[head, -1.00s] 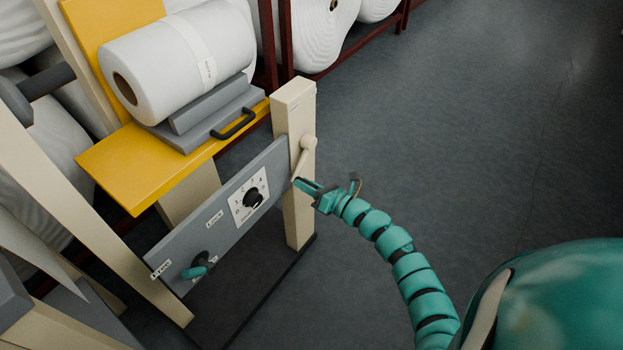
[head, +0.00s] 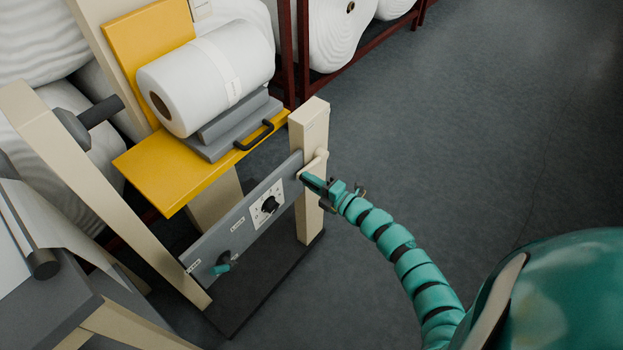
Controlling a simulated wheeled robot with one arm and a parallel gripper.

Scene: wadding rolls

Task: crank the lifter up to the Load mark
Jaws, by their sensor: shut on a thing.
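The lifter carries a yellow platform (head: 165,175) with a white wadding roll (head: 205,80) lying on grey blocks (head: 235,130). A cream crank (head: 315,163) sits on the side of the short cream post (head: 308,130), its arm slanting down to the left. My gripper (head: 311,182), at the end of the teal segmented arm, is shut on the crank's handle, which the jaws mostly hide. I cannot make out the Load mark.
More white rolls (head: 335,35) stand on a dark red rack (head: 365,50) behind. A grey table (head: 40,310) with a cream frame is at lower left. The floor (head: 480,130) to the right is clear.

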